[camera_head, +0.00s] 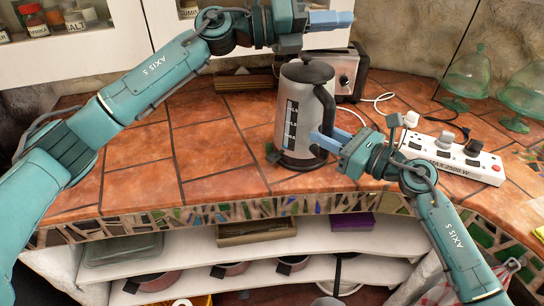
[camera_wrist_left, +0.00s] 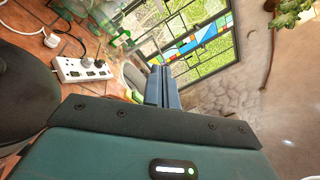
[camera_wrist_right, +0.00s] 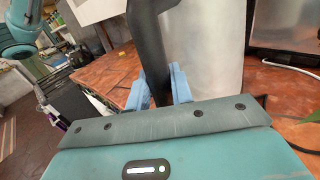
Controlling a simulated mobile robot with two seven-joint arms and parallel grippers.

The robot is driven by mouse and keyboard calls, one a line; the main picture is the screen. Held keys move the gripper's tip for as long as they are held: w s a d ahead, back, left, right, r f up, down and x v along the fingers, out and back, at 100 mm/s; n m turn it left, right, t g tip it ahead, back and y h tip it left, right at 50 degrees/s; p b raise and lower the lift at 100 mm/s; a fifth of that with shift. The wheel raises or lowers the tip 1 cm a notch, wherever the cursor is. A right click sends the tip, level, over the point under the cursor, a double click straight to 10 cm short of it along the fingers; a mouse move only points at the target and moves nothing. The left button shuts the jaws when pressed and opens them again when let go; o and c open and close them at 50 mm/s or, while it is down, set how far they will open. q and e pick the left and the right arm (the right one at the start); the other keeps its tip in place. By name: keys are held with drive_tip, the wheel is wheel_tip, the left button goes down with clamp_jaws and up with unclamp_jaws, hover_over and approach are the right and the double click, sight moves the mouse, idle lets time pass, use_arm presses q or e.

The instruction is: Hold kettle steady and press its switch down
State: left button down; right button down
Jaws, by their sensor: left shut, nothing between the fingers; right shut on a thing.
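The kettle (camera_head: 301,105) is a silver cylinder with a black lid, black handle and dark base, and it stands upright on the tiled counter. A small dark lever (camera_head: 273,153), which looks like the switch, sticks out low on its left side. My right gripper (camera_head: 322,138) is shut on the black handle at its lower right; the handle also shows between the fingers in the right wrist view (camera_wrist_right: 148,45). My left gripper (camera_head: 345,20) is shut and empty, above and beyond the kettle lid. Its closed fingers (camera_wrist_left: 163,85) show in the left wrist view.
A toaster (camera_head: 350,75) stands behind the kettle. A white power strip (camera_head: 450,152) with plugs and cables lies to the right. Glass domes (camera_head: 465,72) stand at the back right. The counter left of the kettle is clear. Shelves with pots lie below the mosaic edge.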

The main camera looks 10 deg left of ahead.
use_arm(q)
drive_tip(key=w+a+r+n+t+y, duration=0.2)
drive_tip(key=w+a+r+n+t, duration=0.15)
drive_tip(key=n+t, duration=0.35)
drive_tip(key=w+a+r+n+t+y, duration=0.25)
drive_tip(key=w+n+t, duration=0.25)
drive_tip(key=n, duration=0.4)
drive_tip(key=w+a+f+n+y, duration=0.7)
drive_tip(key=n+y, duration=0.3)
drive_tip(key=n, duration=0.3)
drive_tip(key=s+f+n+g+y, duration=0.1)
drive_tip(key=s+f+n+g, duration=0.1)
drive_tip(key=s+f+g, duration=0.3)
drive_tip(key=f+n+g+y, duration=0.1)
drive_tip(key=f+n+g, duration=0.1)
drive_tip(key=f, duration=0.4)
drive_tip(key=s+d+f+g, duration=0.1)
drive_tip(key=s+f+g, duration=0.7)
drive_tip(key=s, duration=0.4)
drive_tip(key=shift+s+d+f+n+g+y, duration=0.3)
drive_tip(key=shift+d+f+g+y, duration=0.1)
drive_tip(key=shift+g, duration=0.3)
